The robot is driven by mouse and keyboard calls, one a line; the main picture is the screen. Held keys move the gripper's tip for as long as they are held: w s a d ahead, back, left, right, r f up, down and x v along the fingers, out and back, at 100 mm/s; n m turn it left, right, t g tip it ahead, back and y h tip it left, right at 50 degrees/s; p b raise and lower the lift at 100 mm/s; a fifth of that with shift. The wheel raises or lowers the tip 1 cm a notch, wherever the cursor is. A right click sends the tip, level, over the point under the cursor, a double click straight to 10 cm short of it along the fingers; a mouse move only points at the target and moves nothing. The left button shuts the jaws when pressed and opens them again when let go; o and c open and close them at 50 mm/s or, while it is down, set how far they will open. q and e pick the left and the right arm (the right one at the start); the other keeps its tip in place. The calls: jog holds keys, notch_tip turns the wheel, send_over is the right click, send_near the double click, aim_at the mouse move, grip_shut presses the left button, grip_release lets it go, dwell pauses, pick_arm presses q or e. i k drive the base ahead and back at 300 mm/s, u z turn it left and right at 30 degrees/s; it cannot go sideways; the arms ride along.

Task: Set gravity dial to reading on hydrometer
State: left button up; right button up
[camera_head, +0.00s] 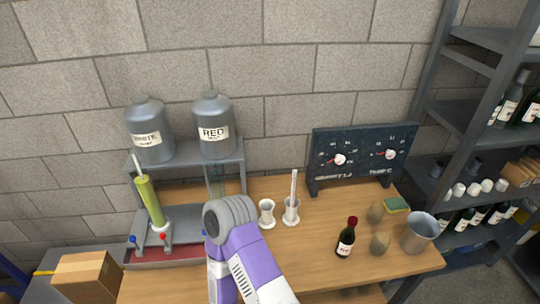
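A dark dial panel (360,148) stands at the back right of the wooden table. Its left knob (339,160), white and red, sits above a label that seems to read gravity. Its right knob (390,154) sits above a temperature label. At the left, a tilted tall green tube (150,200) has a thin pale stem (137,164) rising from its top, which looks like the hydrometer. Its scale is too small to read. A purple and white arm link of mine fills the lower middle. Neither gripper shows.
A white holder with a thin marked stick (294,188) and an empty white holder (267,213) stand mid-table. Waste (148,130) and red (213,125) containers sit on a grey stand.

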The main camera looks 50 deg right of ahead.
aim_at(339, 160)
jog(key=u, duration=1.15)
jog(key=k, duration=1.85)
jog(key=z, duration=1.5)
